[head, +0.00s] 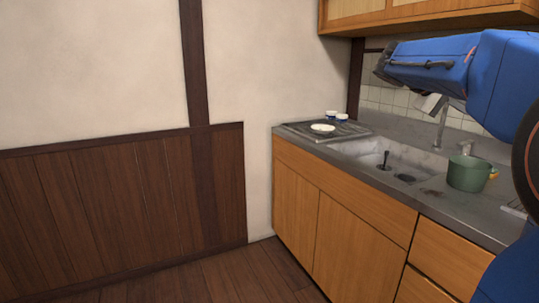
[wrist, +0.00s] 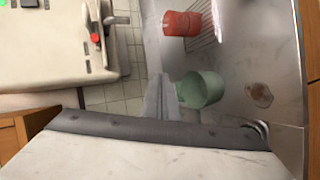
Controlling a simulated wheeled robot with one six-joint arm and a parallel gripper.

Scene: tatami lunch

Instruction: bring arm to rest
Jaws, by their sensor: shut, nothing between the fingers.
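My gripper (wrist: 160,80) shows in the wrist view as grey fingers at the middle, rising from a dark bar. The fingers are together, with nothing held between them. They point over the tiles and counter, beside a green pot (wrist: 204,89) in the picture. In the head view my blue arm (head: 430,60) is raised at the upper right, above the sink counter (head: 435,205). I cannot make out the fingers clearly there. The green pot (head: 468,173) stands on the counter below the arm.
The sink (head: 400,158) is left of the pot. A plate (head: 323,128) and two small cups (head: 342,117) are at the counter's far end. A red container (wrist: 182,23) sits by a rack (wrist: 206,22). The wooden floor (head: 215,280) at left is clear. Upper cabinets (head: 400,14) hang above.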

